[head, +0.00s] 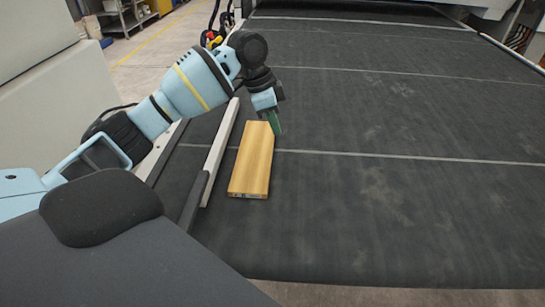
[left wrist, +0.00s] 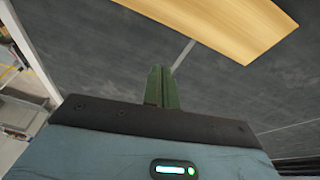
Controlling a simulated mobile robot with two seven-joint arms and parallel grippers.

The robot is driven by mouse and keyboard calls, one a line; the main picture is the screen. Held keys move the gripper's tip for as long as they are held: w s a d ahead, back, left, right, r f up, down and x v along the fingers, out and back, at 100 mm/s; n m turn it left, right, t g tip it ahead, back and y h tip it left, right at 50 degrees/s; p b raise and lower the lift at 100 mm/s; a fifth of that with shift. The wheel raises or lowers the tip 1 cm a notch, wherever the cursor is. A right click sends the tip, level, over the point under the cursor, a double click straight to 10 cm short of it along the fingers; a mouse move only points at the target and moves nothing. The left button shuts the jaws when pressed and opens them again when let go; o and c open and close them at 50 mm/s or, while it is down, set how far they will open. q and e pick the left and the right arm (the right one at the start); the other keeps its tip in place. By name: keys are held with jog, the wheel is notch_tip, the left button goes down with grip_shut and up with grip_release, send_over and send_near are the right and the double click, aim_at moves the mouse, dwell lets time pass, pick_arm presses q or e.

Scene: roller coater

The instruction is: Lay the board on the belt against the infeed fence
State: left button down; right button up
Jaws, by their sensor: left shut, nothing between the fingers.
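The board (head: 252,160), a light wooden plank, lies flat on the dark belt (head: 390,200). Its long side runs beside the infeed fence (head: 221,150), a pale rail on its left. A narrow strip of belt shows between board and fence, slightly wider at the near end. My left gripper (head: 275,122) is shut and empty, fingers pointing down at the board's far right corner; whether they touch it I cannot tell. In the left wrist view the green fingertips (left wrist: 162,75) are together, with the board (left wrist: 225,20) apart from them. My right gripper is out of view.
The belt is clear to the right of the board, with pale cross lines. A light machine housing (head: 50,110) stands at the left. Cables (head: 215,35) and shelving (head: 125,15) are at the back left. The belt's near edge is at the bottom.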

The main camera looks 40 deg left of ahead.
aim_at(279, 163)
pick_arm(q)
jog(key=d+f, duration=0.1)
jog(key=f, duration=0.2)
jog(key=w+d+f+m, duration=0.1)
jog(key=f, duration=0.2)
jog(key=w+d+f+m, duration=0.1)
jog(key=f, duration=0.3)
jog(key=shift+d+b, duration=0.3)
jog(key=shift+d, duration=0.05)
jog(key=shift+s+a+r+p, duration=0.2)
jog(key=shift+s+a, duration=0.15)
jog(key=shift+a, duration=0.25)
jog(key=shift+s+a+r+p, duration=0.2)
jog(key=shift+s+a, duration=0.15)
jog(key=shift+a, duration=0.25)
jog(key=shift+s+a+f, duration=0.1)
jog(key=shift+s+a, duration=0.3)
jog(key=shift+a, duration=0.15)
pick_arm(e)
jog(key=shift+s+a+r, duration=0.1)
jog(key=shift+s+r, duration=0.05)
